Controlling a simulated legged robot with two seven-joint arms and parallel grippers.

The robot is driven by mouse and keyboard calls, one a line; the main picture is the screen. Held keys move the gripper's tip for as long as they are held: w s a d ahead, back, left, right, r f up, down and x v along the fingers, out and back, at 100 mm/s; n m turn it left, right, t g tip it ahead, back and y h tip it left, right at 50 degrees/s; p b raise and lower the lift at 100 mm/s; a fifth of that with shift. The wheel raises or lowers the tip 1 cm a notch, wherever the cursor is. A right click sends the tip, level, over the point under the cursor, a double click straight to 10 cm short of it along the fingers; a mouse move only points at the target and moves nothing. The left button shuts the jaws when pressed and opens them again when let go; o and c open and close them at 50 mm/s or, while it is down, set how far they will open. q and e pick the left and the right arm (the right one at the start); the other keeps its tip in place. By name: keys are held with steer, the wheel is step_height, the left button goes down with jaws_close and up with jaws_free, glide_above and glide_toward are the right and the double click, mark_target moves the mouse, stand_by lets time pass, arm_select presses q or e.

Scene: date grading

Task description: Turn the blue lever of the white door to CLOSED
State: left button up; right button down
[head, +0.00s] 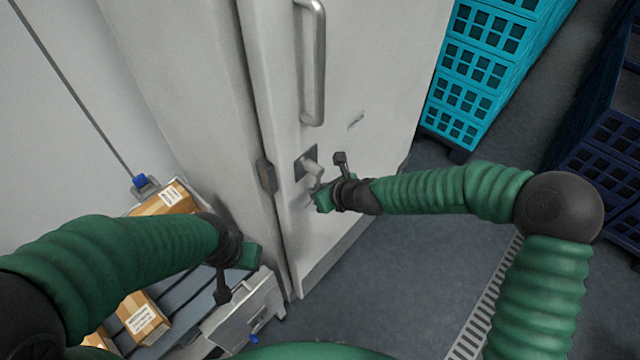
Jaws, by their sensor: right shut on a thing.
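The white door (375,65) fills the upper middle of the head view. A lever (311,166) on a dark square plate (299,172) sits below the long handle. The part of it that shows looks pale grey; I see no blue on it and can read no CLOSED mark. My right gripper (320,192) is at the lever and shut on it, hiding its lower end. My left gripper (250,257) is low on the left, apart from the door, over the roller conveyor. Its fingers are too hidden to tell open from shut.
A long grey pull handle (313,65) stands above the lever, and a dark latch block (266,176) is on the door edge. Cardboard boxes (143,318) lie on the conveyor (183,290). Turquoise crates (478,75) and dark blue crates (603,150) stand right. The floor before the door is clear.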

steer(key=shift+s+f, duration=0.15)
steer(key=shift+f, duration=0.05)
steer(key=c, duration=1.5)
jaws_free()
steer(key=shift+d+r, duration=0.1)
steer(key=shift+r, duration=0.15)
steer(key=v, duration=1.6)
steer(key=shift+p, duration=0.45)
steer(key=shift+d, duration=0.1)
